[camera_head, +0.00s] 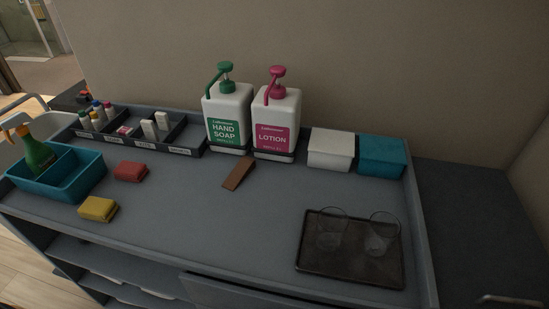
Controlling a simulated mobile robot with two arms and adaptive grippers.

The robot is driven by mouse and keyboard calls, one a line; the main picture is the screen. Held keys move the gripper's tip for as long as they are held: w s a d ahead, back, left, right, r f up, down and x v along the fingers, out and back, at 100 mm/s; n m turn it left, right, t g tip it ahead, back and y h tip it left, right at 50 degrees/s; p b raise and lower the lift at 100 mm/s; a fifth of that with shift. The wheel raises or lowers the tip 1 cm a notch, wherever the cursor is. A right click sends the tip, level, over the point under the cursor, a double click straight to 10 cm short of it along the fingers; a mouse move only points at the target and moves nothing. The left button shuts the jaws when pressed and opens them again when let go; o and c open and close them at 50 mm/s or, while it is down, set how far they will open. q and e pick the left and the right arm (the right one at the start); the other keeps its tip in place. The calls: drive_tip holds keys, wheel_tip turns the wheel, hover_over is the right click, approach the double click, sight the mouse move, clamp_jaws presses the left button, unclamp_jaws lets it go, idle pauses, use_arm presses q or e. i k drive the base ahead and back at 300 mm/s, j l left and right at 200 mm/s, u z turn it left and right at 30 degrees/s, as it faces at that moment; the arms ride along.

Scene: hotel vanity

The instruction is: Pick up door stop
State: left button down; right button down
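The door stop (239,174) is a small brown wedge. It lies on the grey top of the cart (200,220), just in front of the hand soap bottle (226,117) and the lotion bottle (277,122). Its whole upper side shows, and nothing covers it. Neither of my grippers shows in the head view.
A red sponge (131,171) and a yellow sponge (98,208) lie to the left, near a blue caddy (88,178). A dark tray (318,268) with two glasses is at the front right. White (331,151) and teal (382,157) boxes stand behind. The middle is clear.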

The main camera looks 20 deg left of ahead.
sight(245, 166)
drive_tip(key=u, duration=0.8)
